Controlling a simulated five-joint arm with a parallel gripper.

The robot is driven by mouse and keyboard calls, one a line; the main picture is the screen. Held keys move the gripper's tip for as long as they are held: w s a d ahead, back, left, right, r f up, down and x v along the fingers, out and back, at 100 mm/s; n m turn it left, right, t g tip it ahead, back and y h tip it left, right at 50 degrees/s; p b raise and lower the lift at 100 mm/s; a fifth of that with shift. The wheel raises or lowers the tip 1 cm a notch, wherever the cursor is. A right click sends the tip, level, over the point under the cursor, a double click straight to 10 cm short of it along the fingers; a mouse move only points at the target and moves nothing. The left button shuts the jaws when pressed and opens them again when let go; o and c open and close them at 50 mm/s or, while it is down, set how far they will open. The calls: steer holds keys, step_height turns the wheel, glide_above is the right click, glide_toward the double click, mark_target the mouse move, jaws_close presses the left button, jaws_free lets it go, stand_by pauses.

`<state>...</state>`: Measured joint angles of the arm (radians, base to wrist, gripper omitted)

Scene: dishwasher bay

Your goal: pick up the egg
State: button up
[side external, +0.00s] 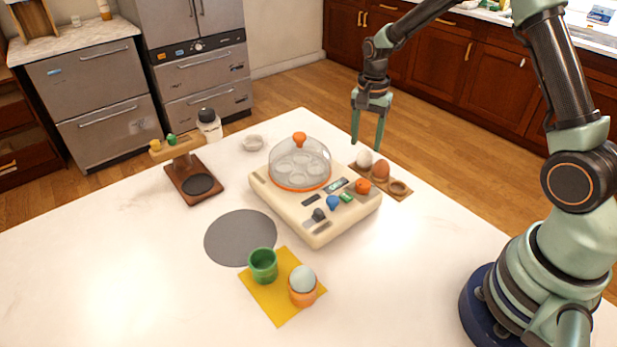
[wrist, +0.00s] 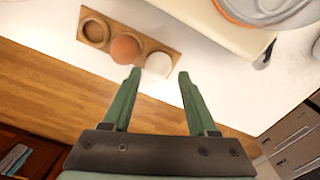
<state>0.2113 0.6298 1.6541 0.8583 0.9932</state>
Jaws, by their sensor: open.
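A white egg (side external: 364,158) and a brown egg (side external: 380,169) sit in a wooden holder (side external: 408,195) near the table's edge; its third hollow is empty. A pale egg (side external: 303,278) stands in an orange egg cup (side external: 303,296) on a yellow mat. My gripper (side external: 367,144) points down, open and empty, close to the white egg. In the wrist view the white egg (wrist: 159,65) shows between the fingertips (wrist: 159,73), and the brown egg (wrist: 126,49) lies just left of it. I cannot tell the exact height of the fingertips.
An egg cooker (side external: 320,222) with a clear domed lid (side external: 300,165) stands left of the holder. A green cup (side external: 263,264) shares the yellow mat (side external: 275,310). A grey disc (side external: 240,238), wooden stand (side external: 190,180), shaker (side external: 209,125) and small white dish (side external: 253,143) are farther left. The front-left table is clear.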

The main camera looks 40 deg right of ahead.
mark_target(365, 153)
steer(key=f, duration=0.5)
steer(key=shift+d, duration=0.25)
steer(key=c, duration=0.3)
steer(key=shift+c, duration=0.2)
steer(key=shift+r, duration=0.15)
